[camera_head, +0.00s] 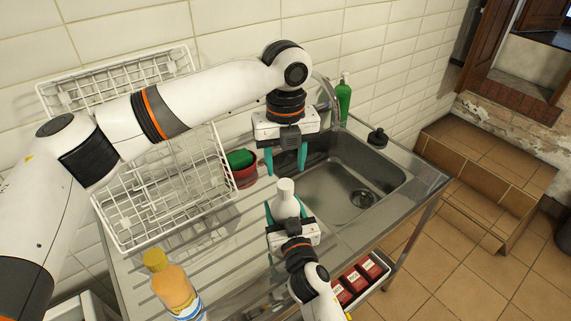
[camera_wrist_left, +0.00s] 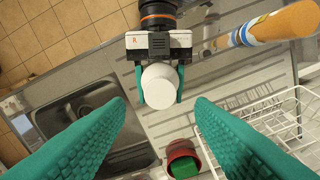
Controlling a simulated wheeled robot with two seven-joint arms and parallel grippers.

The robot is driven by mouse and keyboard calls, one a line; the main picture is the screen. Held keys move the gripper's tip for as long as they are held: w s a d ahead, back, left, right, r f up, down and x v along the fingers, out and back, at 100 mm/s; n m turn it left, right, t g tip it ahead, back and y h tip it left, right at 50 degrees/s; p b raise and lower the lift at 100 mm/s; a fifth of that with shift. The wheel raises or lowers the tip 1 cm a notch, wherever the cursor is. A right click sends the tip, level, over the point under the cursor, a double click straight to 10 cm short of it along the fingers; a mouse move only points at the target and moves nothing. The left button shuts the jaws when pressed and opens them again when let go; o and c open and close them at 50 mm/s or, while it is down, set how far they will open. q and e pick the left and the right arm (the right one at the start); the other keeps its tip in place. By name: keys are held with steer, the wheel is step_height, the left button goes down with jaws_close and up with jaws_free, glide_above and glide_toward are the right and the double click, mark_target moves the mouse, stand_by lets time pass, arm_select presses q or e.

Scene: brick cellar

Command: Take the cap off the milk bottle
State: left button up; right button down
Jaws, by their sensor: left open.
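The white milk bottle (camera_head: 286,207) stands upright at the front of the sink unit, left of the basin. Its white cap (camera_head: 285,184) is on top and faces my left wrist camera, where the cap (camera_wrist_left: 159,84) hides most of the bottle. My right gripper (camera_head: 284,201) comes from the front, with its teal fingers closed around the bottle's sides. My left gripper (camera_head: 286,171) points down above and a little behind the cap, open and empty. In the left wrist view its fingers are spread wide, with the cap between and beyond them, apart from both.
The metal sink basin (camera_head: 330,191) lies right of the bottle. A white wire dish rack (camera_head: 150,205) and a red pot (camera_head: 245,178) with a green thing in it are left and behind. An orange bottle (camera_head: 173,290) stands front left. A green bottle (camera_head: 343,100) stands behind the sink.

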mark_target(285, 184)
arm_select(q)
step_height(285, 184, down, 6)
steer(key=shift+r, duration=0.1)
steer(key=shift+c, duration=0.2)
jaws_close()
stand_by(0.4)
